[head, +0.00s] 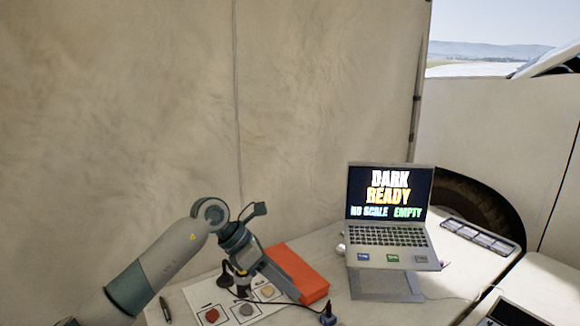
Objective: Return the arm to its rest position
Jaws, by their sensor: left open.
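My left arm comes in from the lower left and bends down at the wrist. My left gripper (250,284) is open and points down over a white sheet (195,295) on the table, beside an orange-red box (300,272). On the sheet lie a red stone (212,315), a grey stone (246,309) and a tan stone (267,290) in marked squares. No object shows held between the fingers. The gripper covers part of the sheet and the box. My right gripper is not in view.
A laptop (390,235) on a stand reads "DARK READY", "NO SCALE", "EMPTY". A compartment tray (478,236) lies right of it. A pen (165,309) lies left of the sheet. A small dark device (327,317) with a cable sits at the front. A canvas wall (120,110) rises behind.

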